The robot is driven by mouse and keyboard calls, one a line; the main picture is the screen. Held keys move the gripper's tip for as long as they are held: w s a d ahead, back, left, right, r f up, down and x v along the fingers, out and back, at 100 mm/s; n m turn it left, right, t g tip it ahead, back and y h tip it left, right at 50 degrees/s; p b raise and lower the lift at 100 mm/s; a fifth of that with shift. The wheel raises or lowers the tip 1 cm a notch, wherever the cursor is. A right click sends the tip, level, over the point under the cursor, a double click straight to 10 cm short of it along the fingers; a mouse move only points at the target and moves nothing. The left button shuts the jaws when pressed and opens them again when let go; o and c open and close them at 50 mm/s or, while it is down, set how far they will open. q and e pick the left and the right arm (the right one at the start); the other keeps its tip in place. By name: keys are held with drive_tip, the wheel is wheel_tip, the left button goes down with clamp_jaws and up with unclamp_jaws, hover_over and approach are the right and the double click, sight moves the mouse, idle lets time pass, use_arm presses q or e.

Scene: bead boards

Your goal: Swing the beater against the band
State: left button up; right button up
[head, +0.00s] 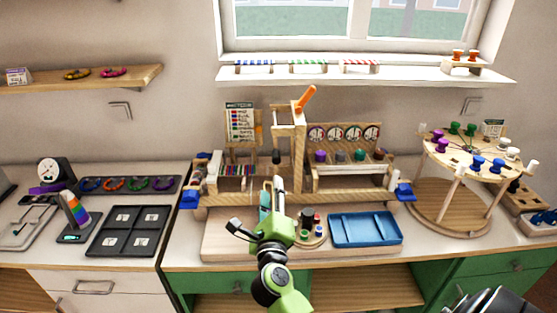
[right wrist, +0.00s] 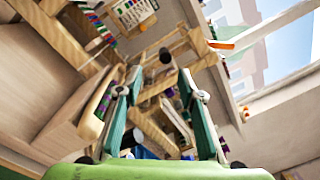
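A wooden bench device (head: 290,195) stands at the middle of the counter. Its upright frame (head: 298,145) carries an orange lever (head: 305,98), tilted up to the right. A dark knob (head: 276,157) on the frame may be the beater's handle; I cannot tell for sure. Striped coloured threads (head: 237,170), possibly the band, lie left of the frame. My right gripper (head: 279,183) is in front of the frame, just below the knob. In the right wrist view its fingers (right wrist: 160,80) are apart and empty, with the knob (right wrist: 165,55) beyond the tips.
A blue tray (head: 365,229) and several small spools (head: 310,228) lie in front, close to my right arm. A round peg stand (head: 450,205) is at right. A black compartment tray (head: 128,231) is at left. A shelf (head: 360,75) runs below the window.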

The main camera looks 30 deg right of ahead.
sight(276, 162)
drive_tip(key=w+d, duration=0.3)
drive_tip(key=w+d+m+p, duration=0.1)
drive_tip(key=w+d, duration=0.2)
drive_tip(key=w, duration=0.1)
drive_tip(key=w+d+r+m+g+p, duration=0.1)
drive_tip(key=w+d, duration=0.2)
drive_tip(key=shift+w+h, duration=0.3)
drive_tip(key=shift+w, duration=0.1)
clamp_jaws()
